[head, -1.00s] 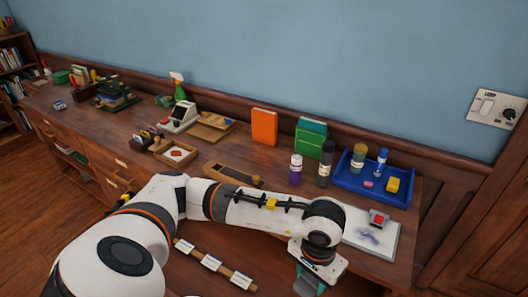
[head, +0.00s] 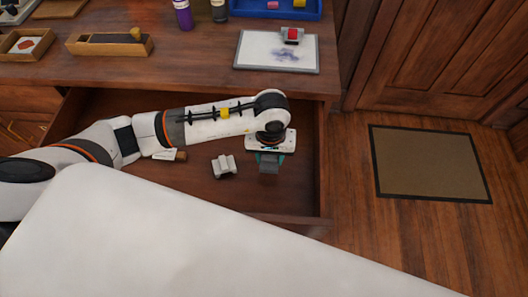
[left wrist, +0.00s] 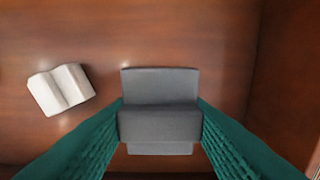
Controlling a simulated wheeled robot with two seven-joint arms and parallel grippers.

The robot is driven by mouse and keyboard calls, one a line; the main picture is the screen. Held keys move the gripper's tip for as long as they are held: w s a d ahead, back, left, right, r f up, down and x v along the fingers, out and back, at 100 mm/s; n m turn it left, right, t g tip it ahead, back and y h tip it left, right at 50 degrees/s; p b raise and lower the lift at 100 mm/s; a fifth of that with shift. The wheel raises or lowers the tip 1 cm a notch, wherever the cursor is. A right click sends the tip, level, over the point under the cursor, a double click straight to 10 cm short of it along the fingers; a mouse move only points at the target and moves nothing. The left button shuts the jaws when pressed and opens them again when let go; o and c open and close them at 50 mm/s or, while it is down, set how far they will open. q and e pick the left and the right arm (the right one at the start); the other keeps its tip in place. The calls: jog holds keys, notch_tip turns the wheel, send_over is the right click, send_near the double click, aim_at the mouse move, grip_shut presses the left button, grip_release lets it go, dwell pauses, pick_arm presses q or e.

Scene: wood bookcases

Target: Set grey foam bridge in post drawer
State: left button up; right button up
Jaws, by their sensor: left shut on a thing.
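The grey foam bridge (left wrist: 160,105) is a dark grey stepped block held between the teal fingers of my left gripper (left wrist: 160,122) in the left wrist view. In the head view, my left gripper (head: 270,158) points down inside the open drawer (head: 300,192), near its right side. The grey foam bridge (head: 269,167) shows below the fingers there. I cannot tell whether it touches the drawer floor. A pale grooved block (head: 224,166) lies on the drawer floor left of the gripper. It also shows in the left wrist view (left wrist: 61,89). My right gripper is out of view.
The desk top (head: 190,65) above holds a white pad (head: 277,52), a blue tray (head: 275,10) and a wooden box (head: 110,45). A doormat (head: 428,163) lies on the floor at right.

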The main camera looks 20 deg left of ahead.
aim_at(269, 167)
pick_arm(q)
notch_tip(269, 167, down, 6)
jog(key=shift+r, duration=0.15)
dwell(0.3)
jog(key=shift+f, duration=0.2)
jog(key=o, duration=1)
jog(key=shift+c, duration=0.2)
jog(key=shift+r, duration=0.1)
